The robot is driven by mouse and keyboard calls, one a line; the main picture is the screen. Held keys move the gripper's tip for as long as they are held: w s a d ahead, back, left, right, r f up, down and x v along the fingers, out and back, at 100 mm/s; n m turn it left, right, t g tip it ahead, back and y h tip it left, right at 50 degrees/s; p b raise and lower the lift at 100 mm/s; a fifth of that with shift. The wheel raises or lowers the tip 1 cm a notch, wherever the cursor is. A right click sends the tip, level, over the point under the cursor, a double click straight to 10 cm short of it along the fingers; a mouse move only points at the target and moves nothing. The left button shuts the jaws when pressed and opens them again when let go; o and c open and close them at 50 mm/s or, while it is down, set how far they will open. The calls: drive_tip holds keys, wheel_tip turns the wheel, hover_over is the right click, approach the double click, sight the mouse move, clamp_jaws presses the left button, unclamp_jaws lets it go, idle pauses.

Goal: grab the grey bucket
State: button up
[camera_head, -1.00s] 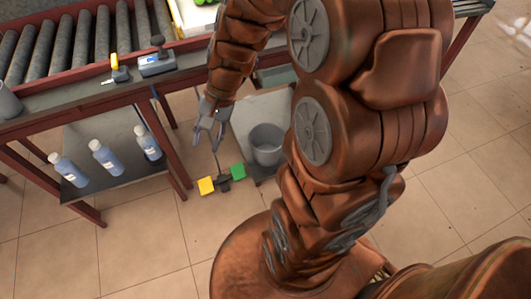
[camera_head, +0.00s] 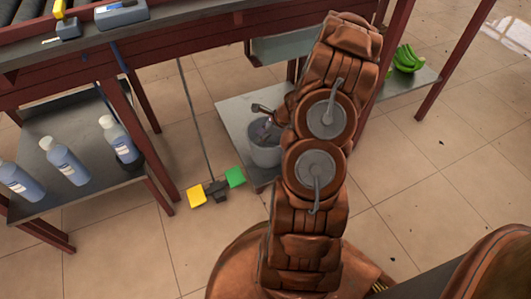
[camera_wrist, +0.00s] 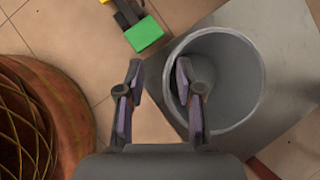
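The grey bucket (camera_head: 265,157) stands upright on a low grey shelf under the bench in the head view. It is empty and partly hidden by my arm and gripper. My gripper (camera_head: 262,120) is at the bucket's rim. In the wrist view the bucket (camera_wrist: 243,85) is right of centre with its mouth facing the camera. My gripper (camera_wrist: 158,80) is open there, its right finger over the bucket's mouth and its left finger outside the left wall. Nothing is between the fingers except perhaps the rim; contact cannot be told.
The low shelf (camera_head: 232,112) carries the bucket. Blue bottles (camera_head: 66,160) stand on a left shelf. Green bananas (camera_head: 406,59) lie on a right shelf. Red bench legs flank the bucket.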

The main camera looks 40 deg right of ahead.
sight(259, 154)
drive_tip(key=d+f, duration=0.1)
drive_tip(key=f, duration=0.1)
drive_tip(key=s+d+f+m+b, duration=0.1)
drive_tip(key=f, duration=0.1)
drive_tip(key=d+f+m, duration=0.1)
drive_tip(key=f, duration=0.2)
drive_tip(key=shift+s+d+f+h+b, duration=0.1)
drive_tip(key=shift+s+d+h+b, duration=0.15)
drive_tip(key=shift+d+h+b, duration=0.15)
drive_tip(key=shift+d+f+m, duration=0.1)
drive_tip(key=shift+f+m, duration=0.2)
drive_tip(key=shift+b+x, duration=0.6)
drive_tip(key=shift+x, duration=0.45)
drive_tip(key=shift+a+b+x, duration=0.2)
drive_tip(key=shift+b+x, duration=1.35)
drive_tip(key=shift+x, duration=1)
drive_tip(key=shift+s, duration=0.15)
clamp_jaws()
